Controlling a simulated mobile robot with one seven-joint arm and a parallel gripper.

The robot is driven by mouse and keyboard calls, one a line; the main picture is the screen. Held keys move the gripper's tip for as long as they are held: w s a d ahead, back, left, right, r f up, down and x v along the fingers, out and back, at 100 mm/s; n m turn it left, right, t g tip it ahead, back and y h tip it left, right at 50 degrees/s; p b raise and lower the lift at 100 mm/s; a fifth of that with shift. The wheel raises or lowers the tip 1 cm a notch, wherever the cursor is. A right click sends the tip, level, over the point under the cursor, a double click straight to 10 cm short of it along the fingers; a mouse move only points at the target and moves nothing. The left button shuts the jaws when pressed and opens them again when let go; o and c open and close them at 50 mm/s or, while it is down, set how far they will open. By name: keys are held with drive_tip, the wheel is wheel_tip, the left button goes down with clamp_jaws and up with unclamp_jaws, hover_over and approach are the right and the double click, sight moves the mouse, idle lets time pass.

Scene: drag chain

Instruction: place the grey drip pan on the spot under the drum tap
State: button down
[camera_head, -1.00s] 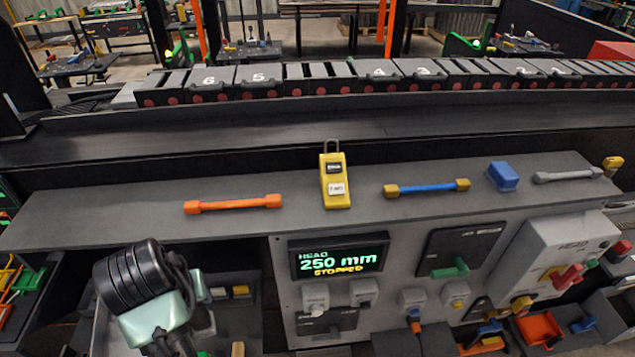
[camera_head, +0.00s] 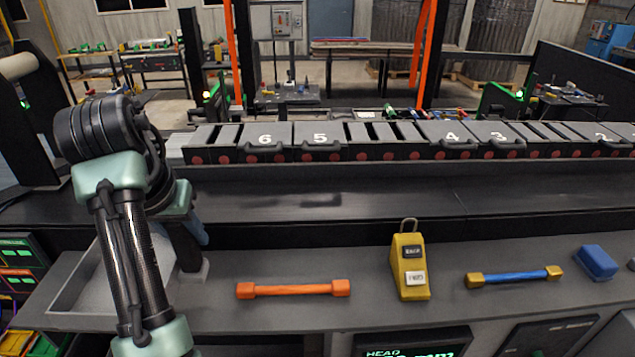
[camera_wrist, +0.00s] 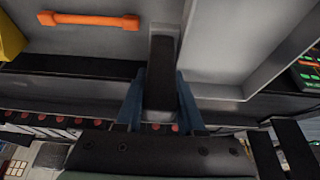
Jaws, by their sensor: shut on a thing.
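The grey drip pan (camera_head: 88,275) is a shallow light-grey tray with raised walls, at the left end of the grey shelf in the head view, partly hidden by my arm. Its bare floor and walls show in the wrist view (camera_wrist: 225,40). My gripper (camera_head: 190,240) is at the pan's right side. In the wrist view its blue fingers (camera_wrist: 158,82) are closed on a dark upright grip that appears to belong to the pan. I cannot tell whether the pan touches the shelf. I cannot make out a drum tap or a marked spot.
On the shelf (camera_head: 350,318) lie an orange bar (camera_head: 293,289), a yellow block with a shackle (camera_head: 409,266), a blue bar (camera_head: 515,276) and a blue box (camera_head: 596,262). Behind runs a dark trough with the numbered chain (camera_head: 320,137). Lit screens (camera_head: 15,265) stand at the far left.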

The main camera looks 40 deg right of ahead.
sight(197, 267)
drive_tip(key=shift+s+r, duration=0.15)
drive_tip(key=shift+s, duration=0.35)
drive_tip(key=f+p, duration=0.3)
drive_tip(key=f, duration=0.2)
drive_tip(key=shift+w+f, duration=0.2)
drive_tip(key=shift+s+f+p, duration=0.15)
drive_tip(key=shift+f+p, duration=0.15)
drive_tip(key=shift+f, duration=0.4)
drive_tip(key=shift+f+p, duration=0.55)
drive_tip(key=shift+f, duration=1.2)
drive_tip(key=c, duration=0.5)
unclamp_jaws()
